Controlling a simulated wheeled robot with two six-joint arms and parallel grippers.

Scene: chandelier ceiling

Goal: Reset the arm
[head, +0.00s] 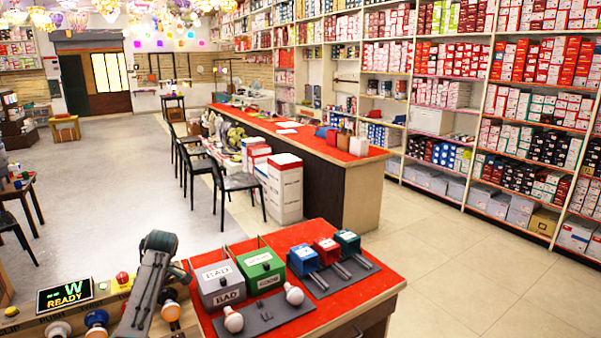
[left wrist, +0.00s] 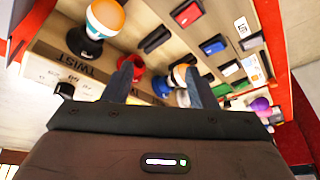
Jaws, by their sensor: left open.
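My left arm (head: 150,285) rises from the bottom left in the head view, in front of a wooden test panel; its fingertips cannot be made out there. In the left wrist view my left gripper (left wrist: 159,76) is open, its two dark fingers apart with nothing held between them. Beyond the fingers lies the panel (left wrist: 135,30), with an orange-and-white bulb (left wrist: 104,17) in a dark holder at the upper left. A red holder (left wrist: 160,87) and other bulbs show near and between the fingers. My right gripper is not in view.
A red-topped table (head: 375,285) carries a grey BAD bin (head: 218,284), a green bin (head: 261,265), two white bulbs on a grey tray and three coloured boxes. A display (head: 65,295) reads READY. Open floor lies behind; shelves line the right.

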